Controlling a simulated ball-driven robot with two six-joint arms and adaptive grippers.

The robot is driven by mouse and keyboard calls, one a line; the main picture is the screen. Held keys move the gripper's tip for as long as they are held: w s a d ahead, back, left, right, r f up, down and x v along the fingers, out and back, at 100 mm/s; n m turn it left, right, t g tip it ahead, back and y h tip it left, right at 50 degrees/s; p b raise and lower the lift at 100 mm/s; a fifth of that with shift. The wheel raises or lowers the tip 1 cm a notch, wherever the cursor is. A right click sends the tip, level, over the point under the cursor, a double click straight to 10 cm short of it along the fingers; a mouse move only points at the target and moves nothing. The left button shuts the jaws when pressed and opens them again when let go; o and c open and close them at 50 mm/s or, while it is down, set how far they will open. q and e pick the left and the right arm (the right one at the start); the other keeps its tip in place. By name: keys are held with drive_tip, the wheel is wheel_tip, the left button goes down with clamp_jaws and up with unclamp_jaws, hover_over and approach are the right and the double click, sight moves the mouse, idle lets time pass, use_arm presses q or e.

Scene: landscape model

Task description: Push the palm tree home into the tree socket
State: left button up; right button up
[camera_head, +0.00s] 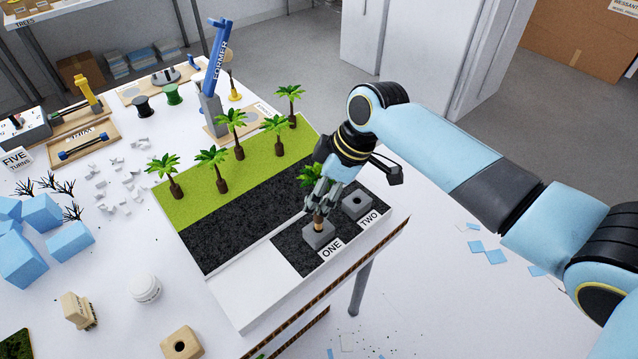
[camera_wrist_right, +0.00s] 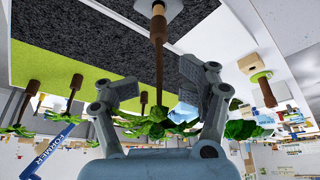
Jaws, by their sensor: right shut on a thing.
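My right gripper (camera_head: 320,190) is above the grey socket block by the ONE label (camera_head: 319,235). It is shut on the brown trunk of a palm tree (camera_head: 311,173), whose green fronds show beside the fingers. In the right wrist view the palm tree's trunk (camera_wrist_right: 158,58) runs between the two fingers, and its thicker end meets the grey socket block (camera_wrist_right: 172,8). The trunk stands roughly upright at the socket. How deep it sits in the hole cannot be seen. My left gripper is not in view.
A second grey socket block (camera_head: 357,205), with an open hole, stands by the TWO label. Several palm trees stand on the green strip (camera_head: 190,207) behind the dark strip. A blue lever marked FORMER (camera_head: 217,58) rises behind. A wooden block with a hole (camera_head: 181,344) lies in front.

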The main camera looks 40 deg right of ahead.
drive_tip(key=shift+f+b, duration=0.85)
drive_tip(key=shift+f, duration=0.7)
drive_tip(key=o, duration=1.7)
drive_tip(key=shift+c, duration=0.2)
drive_tip(key=v, duration=1.2)
